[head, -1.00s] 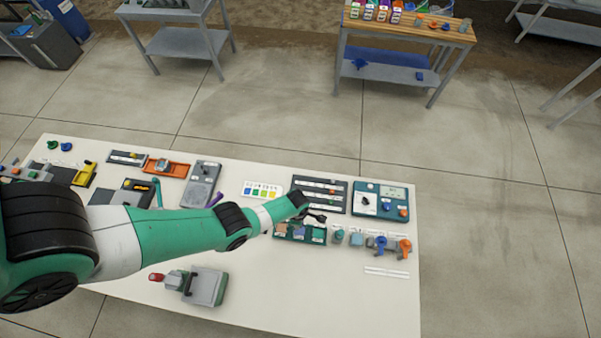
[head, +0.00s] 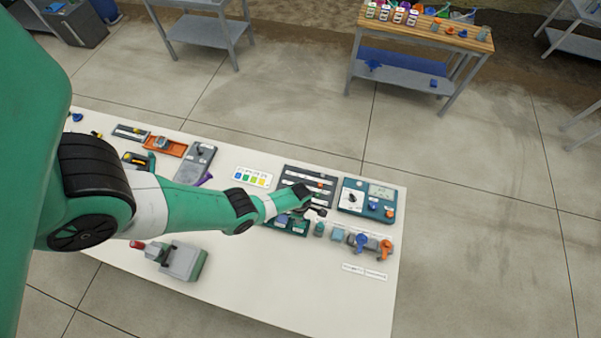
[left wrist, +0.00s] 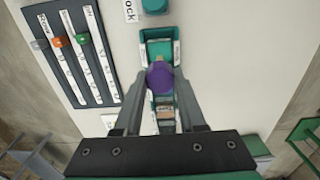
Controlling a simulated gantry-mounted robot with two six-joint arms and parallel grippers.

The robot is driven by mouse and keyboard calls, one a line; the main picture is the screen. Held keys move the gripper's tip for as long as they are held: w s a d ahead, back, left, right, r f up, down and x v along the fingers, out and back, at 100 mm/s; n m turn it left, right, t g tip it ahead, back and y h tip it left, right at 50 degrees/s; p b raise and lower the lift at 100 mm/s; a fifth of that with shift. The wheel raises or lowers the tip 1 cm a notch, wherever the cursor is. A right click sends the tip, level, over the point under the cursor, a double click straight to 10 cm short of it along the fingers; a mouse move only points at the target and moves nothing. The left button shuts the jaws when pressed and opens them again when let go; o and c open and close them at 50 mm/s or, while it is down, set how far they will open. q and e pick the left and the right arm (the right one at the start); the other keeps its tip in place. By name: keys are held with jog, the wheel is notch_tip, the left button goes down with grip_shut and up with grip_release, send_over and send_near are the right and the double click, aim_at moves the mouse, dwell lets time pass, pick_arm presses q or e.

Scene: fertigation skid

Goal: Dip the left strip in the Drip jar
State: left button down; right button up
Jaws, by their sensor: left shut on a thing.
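My left gripper (left wrist: 160,92) is shut on a purple round-topped thing (left wrist: 160,76), with a small orange-tan part showing at its far edge. I cannot tell whether this is a strip. In the head view the same gripper (head: 314,209) hangs over the teal compartment tray (head: 271,224). The wrist view shows the tray (left wrist: 144,40) beneath the fingers, its middle partly hidden. A teal jar (left wrist: 155,5) stands beyond the tray, beside a label ending in "ock". In the head view a teal jar (head: 319,229) and a paler one (head: 338,235) stand right of the tray. No Drip label is readable. My right gripper is out of view.
A dark slider panel (head: 292,178) and a teal meter box (head: 350,194) lie behind the tray. Blue (head: 361,242) and orange (head: 385,247) handles stand right of the jars. A grey-green device (head: 183,262) lies at the front left.

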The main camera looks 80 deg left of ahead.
pick_arm(q)
notch_tip(320, 180, down, 7)
jog(key=b, duration=0.5)
jog(key=shift+r+b, duration=0.2)
jog(key=shift+b, duration=0.15)
jog(key=shift+r, duration=0.15)
dwell(1.1)
